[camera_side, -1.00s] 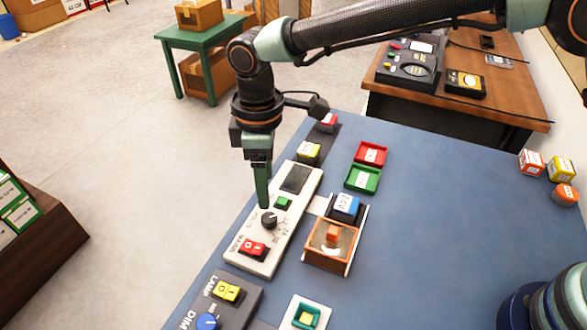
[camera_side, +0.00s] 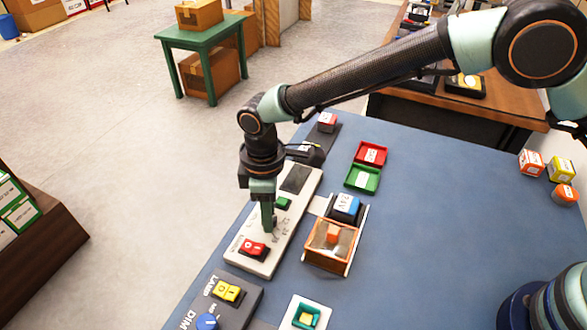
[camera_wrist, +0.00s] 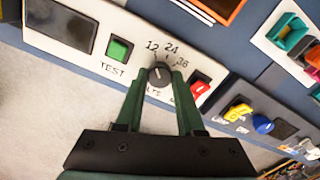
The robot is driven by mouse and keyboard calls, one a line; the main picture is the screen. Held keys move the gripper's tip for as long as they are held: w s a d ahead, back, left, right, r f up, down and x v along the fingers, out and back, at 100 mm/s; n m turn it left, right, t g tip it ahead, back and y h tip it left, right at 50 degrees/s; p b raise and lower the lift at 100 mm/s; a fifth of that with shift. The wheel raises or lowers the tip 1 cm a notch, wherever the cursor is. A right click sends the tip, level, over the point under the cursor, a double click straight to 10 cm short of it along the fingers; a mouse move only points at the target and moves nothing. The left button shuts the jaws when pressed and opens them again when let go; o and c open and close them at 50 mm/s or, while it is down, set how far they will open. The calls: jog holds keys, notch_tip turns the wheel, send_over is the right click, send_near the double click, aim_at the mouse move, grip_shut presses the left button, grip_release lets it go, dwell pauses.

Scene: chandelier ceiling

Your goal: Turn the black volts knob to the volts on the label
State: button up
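The black volts knob (camera_wrist: 158,76) sits on a pale panel (camera_wrist: 95,58) with 12, 24 and 36 printed around it in the wrist view. Its pale pointer mark seems to face up, near the 12, but is too small to be sure. My gripper (camera_wrist: 158,83) has its two green fingers on either side of the knob, with small gaps showing. In the side view my gripper (camera_side: 268,229) reaches down to the panel and hides the knob.
A green test button (camera_wrist: 119,48) and a red rocker switch (camera_wrist: 199,85) flank the knob closely. An orange-rimmed box (camera_side: 329,245) lies right of the panel. A dimmer panel (camera_side: 245,302) stands in front.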

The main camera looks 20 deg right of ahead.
grip_shut()
jog(key=m, duration=0.4)
jog(key=shift+m, duration=0.3)
jog(key=m, duration=0.4)
jog(key=shift+r, duration=0.1)
jog(key=shift+m, duration=0.3)
jog(key=o, duration=0.7)
grip_release()
